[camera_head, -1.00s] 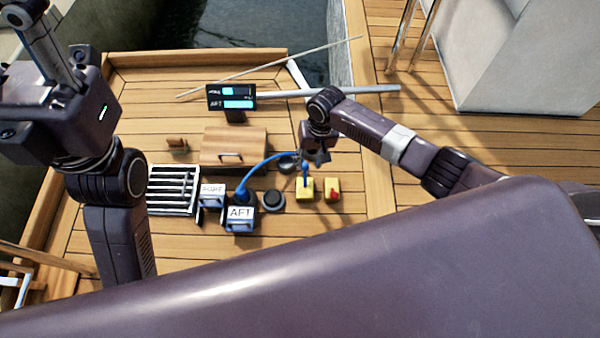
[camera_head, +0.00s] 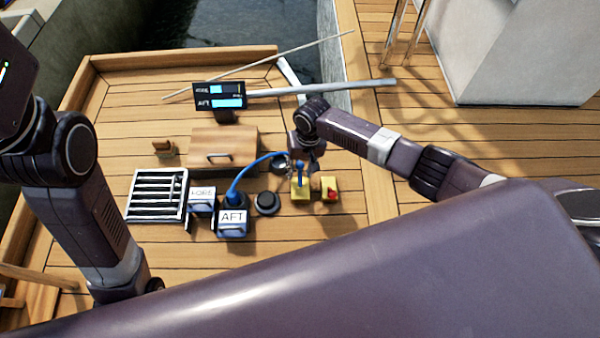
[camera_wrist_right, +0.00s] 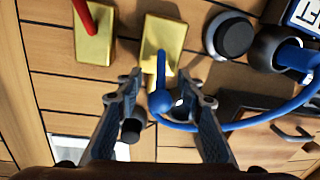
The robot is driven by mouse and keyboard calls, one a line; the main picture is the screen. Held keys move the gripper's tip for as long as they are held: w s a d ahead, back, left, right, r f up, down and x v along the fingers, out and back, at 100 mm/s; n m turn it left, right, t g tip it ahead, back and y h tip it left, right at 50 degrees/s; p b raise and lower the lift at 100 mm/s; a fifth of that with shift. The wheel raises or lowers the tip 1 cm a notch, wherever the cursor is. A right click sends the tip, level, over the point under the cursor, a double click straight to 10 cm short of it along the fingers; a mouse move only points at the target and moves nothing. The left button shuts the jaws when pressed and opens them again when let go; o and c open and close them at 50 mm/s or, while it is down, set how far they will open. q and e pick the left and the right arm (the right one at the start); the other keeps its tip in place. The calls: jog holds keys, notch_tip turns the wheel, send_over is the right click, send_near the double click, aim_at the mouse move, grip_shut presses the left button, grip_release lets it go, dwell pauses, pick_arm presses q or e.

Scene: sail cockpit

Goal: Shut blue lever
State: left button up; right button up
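The blue lever (camera_head: 300,168) stands up from a yellow box (camera_head: 300,190) on the wooden deck. In the right wrist view, its round blue knob (camera_wrist_right: 160,101) shows between the two fingers of my right gripper (camera_wrist_right: 161,82), which is open. I see no clear contact between the fingers and the lever. In the head view, my right gripper (camera_head: 308,158) is just above and behind the blue lever, and its fingers are too small to make out.
A second yellow box with a red lever (camera_head: 331,194) stands close to the right. A black round knob (camera_head: 267,203), the AFT box (camera_head: 232,222) with a blue hose (camera_head: 255,172), the FORE box (camera_head: 201,200) and a grate (camera_head: 157,196) are to the left. A wooden hatch (camera_head: 224,147) lies behind.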

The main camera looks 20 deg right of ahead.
jog(key=shift+f, duration=0.1)
grip_shut()
dwell(0.3)
